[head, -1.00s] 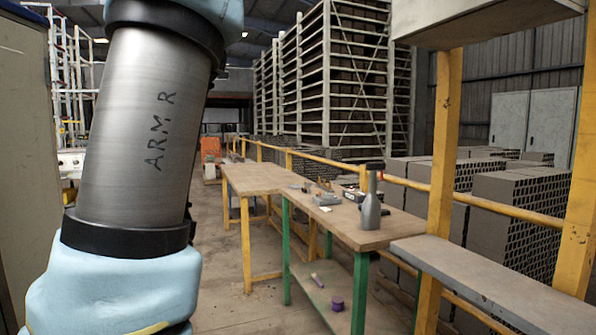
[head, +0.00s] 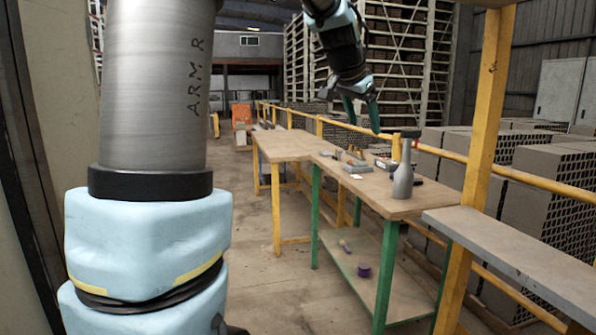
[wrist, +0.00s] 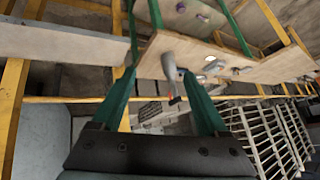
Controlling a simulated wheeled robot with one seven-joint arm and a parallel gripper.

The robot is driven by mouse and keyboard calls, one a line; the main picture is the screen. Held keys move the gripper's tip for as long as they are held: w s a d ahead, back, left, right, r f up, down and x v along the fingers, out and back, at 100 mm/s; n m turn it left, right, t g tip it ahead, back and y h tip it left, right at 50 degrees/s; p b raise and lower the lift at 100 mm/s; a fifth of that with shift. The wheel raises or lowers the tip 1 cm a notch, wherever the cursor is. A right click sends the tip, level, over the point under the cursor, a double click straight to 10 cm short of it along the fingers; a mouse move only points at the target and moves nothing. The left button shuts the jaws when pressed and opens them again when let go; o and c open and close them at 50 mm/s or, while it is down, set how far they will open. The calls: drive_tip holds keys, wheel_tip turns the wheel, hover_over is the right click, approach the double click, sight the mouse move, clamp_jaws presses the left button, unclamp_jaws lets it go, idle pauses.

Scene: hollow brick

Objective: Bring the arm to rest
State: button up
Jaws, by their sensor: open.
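My gripper (head: 362,112) hangs in the upper middle of the head view, in the air above the wooden workbench (head: 385,192). Its green fingers also show in the wrist view (wrist: 156,84), spread apart with nothing held between them. A grey bottle (head: 403,180) with a dark top stands upright on the bench, below and right of the gripper in the head view. In the wrist view the bottle (wrist: 168,66) shows beyond the fingers, apart from them. My large upper arm links fill the left of the head view.
Small tools and blocks lie on the bench top. A purple item (head: 363,270) sits on the lower shelf. A yellow post (head: 487,120) and grey ledge (head: 520,250) stand at right. Yellow railing and hollow brick stacks (head: 555,190) lie behind. The floor left of the bench is clear.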

drive_tip(key=s+a+f+n+g+y, duration=0.1)
drive_tip(key=s+a+f+n, duration=0.2)
drive_tip(key=a+f, duration=0.4)
drive_tip(key=s+a+f+n+g+y, duration=0.1)
drive_tip(key=s+a+f+n+y, duration=0.15)
drive_tip(key=a+f, duration=0.4)
drive_tip(key=s+a+f+n+g, duration=0.1)
drive_tip(key=s+a+f+n, duration=0.1)
drive_tip(key=s+a+f, duration=0.2)
drive_tip(key=s+a+f+n+g, duration=0.1)
drive_tip(key=s+a+f, duration=0.3)
drive_tip(key=s+f, duration=0.5)
drive_tip(key=shift+s+a+f+n+g+y, duration=0.25)
drive_tip(key=shift+s+f+n+g+y, duration=0.15)
drive_tip(key=shift+s+n, duration=0.3)
